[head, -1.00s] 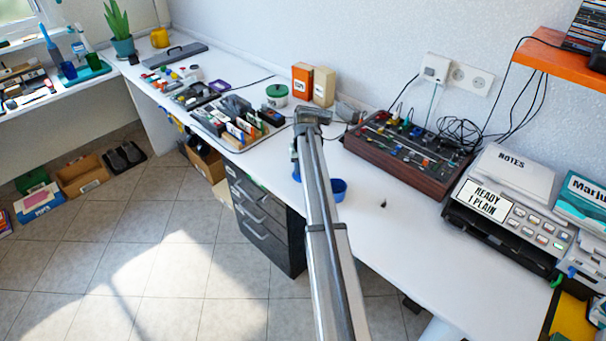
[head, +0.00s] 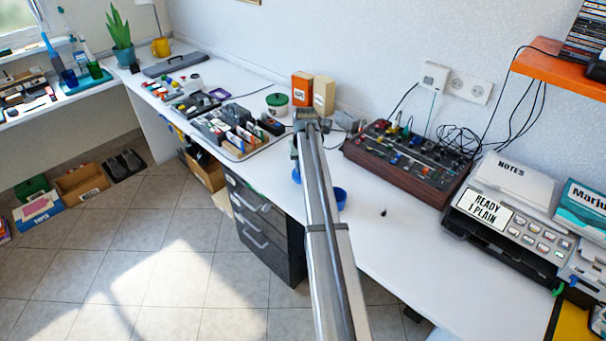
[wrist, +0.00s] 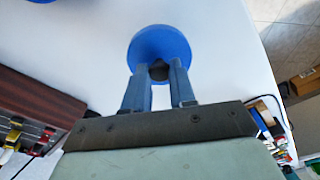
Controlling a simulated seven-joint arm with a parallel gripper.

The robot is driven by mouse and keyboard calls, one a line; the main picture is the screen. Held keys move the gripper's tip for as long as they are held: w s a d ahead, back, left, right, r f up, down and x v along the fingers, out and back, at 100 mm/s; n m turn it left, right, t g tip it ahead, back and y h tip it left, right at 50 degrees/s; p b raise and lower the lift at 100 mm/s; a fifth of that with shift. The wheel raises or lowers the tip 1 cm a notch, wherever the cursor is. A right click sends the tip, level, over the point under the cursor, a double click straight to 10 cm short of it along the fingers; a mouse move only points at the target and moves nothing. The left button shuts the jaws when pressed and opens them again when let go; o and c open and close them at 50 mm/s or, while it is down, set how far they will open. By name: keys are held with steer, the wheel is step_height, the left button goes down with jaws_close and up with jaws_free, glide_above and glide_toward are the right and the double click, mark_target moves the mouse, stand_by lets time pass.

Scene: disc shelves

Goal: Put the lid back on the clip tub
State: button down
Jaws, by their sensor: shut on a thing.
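A round blue lid (wrist: 160,38) with a dark knob is in the wrist view. My gripper (wrist: 159,70) is shut on that knob, one finger on each side. The edge of another blue round thing, seemingly the tub (wrist: 42,1), shows at the top left of the wrist view, apart from the lid. In the head view the blue tub (head: 340,197) stands on the white desk just right of my arm. A sliver of blue lid (head: 296,175) shows left of the arm. My fingers are hidden behind the arm there. The lid's height above the desk is unclear.
A mixer-like console (head: 405,160) with cables stands right of the tub, and a printer (head: 510,215) beyond it. A tray of small items (head: 238,130), a green-lidded pot (head: 277,104) and two boxes (head: 312,92) lie behind. The desk in front of the console is mostly clear.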

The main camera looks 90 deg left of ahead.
steer(key=r, duration=0.5)
steer(key=shift+w+d, duration=0.2)
steer(key=w+d+r+n, duration=0.2)
steer(key=w+d+n, duration=0.1)
steer(key=w+d, duration=0.7)
steer(key=shift+f, duration=3)
steer(key=shift+f, duration=0.2)
steer(key=c, duration=0.8)
jaws_free()
steer(key=shift+c, duration=0.2)
steer(key=shift+o, duration=0.4)
steer(key=o, duration=0.4)
